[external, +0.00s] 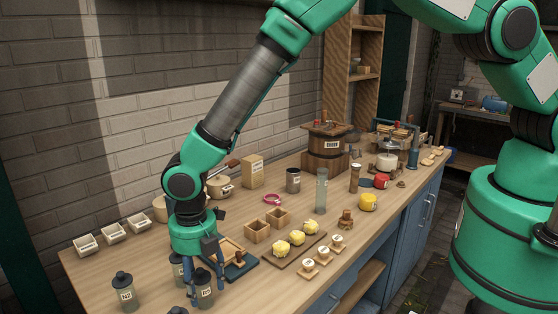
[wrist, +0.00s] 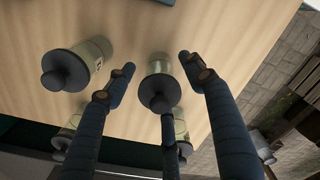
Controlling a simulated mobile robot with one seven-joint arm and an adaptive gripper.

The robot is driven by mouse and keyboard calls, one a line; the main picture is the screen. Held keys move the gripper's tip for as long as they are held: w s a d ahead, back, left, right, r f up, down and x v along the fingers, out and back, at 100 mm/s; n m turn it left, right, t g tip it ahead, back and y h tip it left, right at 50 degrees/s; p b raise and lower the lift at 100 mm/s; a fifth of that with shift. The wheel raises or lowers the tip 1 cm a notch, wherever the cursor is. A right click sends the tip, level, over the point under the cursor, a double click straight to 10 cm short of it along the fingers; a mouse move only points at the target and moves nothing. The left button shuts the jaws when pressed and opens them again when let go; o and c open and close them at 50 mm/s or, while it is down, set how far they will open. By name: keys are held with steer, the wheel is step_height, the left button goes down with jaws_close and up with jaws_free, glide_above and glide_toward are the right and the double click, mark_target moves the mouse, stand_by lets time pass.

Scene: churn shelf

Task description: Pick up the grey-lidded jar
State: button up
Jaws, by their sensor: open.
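Several glass jars with dark grey lids stand at the near left end of the wooden table. One labelled jar (external: 205,297) is under my gripper (external: 206,280). In the wrist view a lidded jar (wrist: 159,91) lies between the spread fingers of my gripper (wrist: 157,66), with gaps on both sides. The gripper is open and empty. A second jar, marked N2 (external: 125,296), stands to the left; a jar also shows at left in the wrist view (wrist: 80,64). Another jar (external: 177,270) is partly hidden behind the gripper. I cannot tell which jar the task means.
White boxes (external: 113,233) line the wall side. A dark-blue board with a wooden frame (external: 240,264) lies right of my gripper. Wooden boxes (external: 258,231) and a board with yellow lumps (external: 281,247) stand farther right. The table's front edge is close.

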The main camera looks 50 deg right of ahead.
steer(key=shift+f, duration=0.15)
stand_by(0.4)
steer(key=c, duration=1.3)
